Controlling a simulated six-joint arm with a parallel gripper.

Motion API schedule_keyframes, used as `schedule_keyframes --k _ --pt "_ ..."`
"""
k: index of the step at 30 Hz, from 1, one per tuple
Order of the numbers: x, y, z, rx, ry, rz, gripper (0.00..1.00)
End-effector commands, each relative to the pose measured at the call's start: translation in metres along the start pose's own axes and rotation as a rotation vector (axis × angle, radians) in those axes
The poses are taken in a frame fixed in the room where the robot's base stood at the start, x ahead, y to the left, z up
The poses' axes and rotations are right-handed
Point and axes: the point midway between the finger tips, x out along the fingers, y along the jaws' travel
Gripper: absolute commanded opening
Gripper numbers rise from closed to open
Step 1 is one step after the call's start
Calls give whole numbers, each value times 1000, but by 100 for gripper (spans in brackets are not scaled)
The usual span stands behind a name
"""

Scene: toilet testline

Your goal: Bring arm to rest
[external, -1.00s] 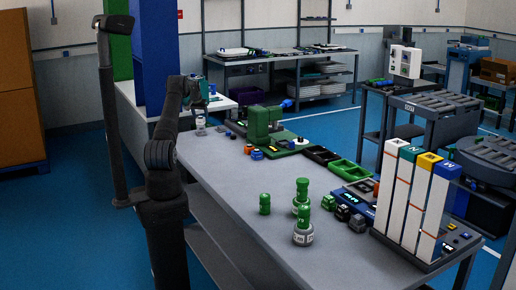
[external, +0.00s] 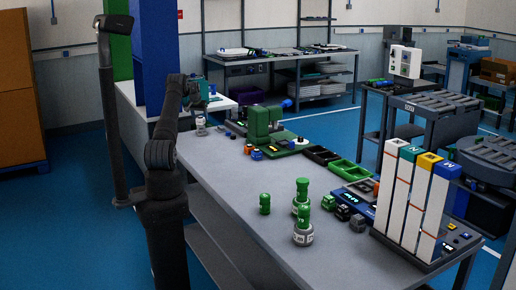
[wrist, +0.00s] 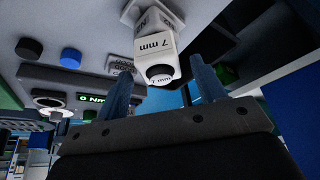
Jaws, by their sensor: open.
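My gripper (external: 199,104) is at the far left end of the long grey workbench (external: 235,195), with my arm bent up beside that end. In the wrist view my gripper (wrist: 158,72) has its two blue-grey fingers spread apart, with nothing held between them. A white piece marked "7 mm" (wrist: 157,45) with a dark round end lies just beyond the fingertips, in line with the gap. It looks apart from both fingers. A small white piece (external: 200,125) also shows below my gripper in the external view; its label is too small to read.
A green machine (external: 262,125) and dark and green trays (external: 347,170) stand along the bench. Green-topped cylinders (external: 303,225) stand mid-bench, with tall white dispensers (external: 408,205) at the near right. A blue column (external: 155,60) rises behind my arm. The near left bench surface is clear.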

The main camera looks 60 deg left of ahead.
Motion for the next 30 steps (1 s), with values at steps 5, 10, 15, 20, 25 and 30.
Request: schedule_keyframes --k 5,10,15,20,25,30 --pt "-35 0 -1 0 2 -1 63" --pt "-67 0 0 -1 2 -1 63" --pt "-101 0 0 -1 1 -1 63" --pt "-63 0 1 -1 -4 1 63" --pt "-30 0 1 0 -3 1 63" --pt "0 0 1 0 -3 1 63"
